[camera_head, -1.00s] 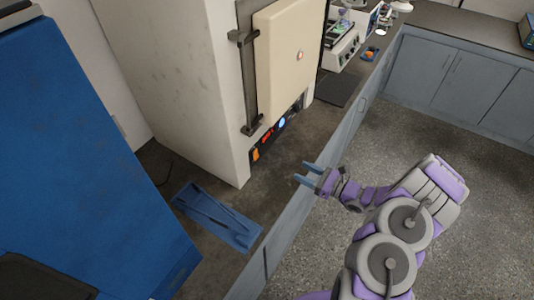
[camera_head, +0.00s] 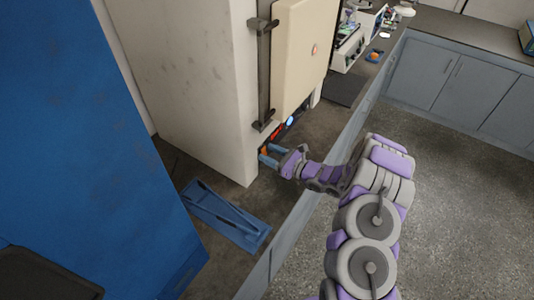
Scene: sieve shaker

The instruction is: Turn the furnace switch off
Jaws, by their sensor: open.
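The furnace (camera_head: 205,85) is a large off-white box with a cream door (camera_head: 303,55) and a dark vertical handle (camera_head: 264,75). Its control strip sits low on the front, with a red display (camera_head: 277,131) and a blue-lit round knob (camera_head: 290,120). The orange furnace switch (camera_head: 264,151) is at the strip's lower left end, partly hidden by my gripper. My gripper (camera_head: 268,154) is open, with its blue fingertips right at the switch. I cannot tell whether they touch it.
A large blue cabinet (camera_head: 90,130) fills the left. Bench instruments (camera_head: 350,48) stand at the back. The floor (camera_head: 465,215) at right is clear.

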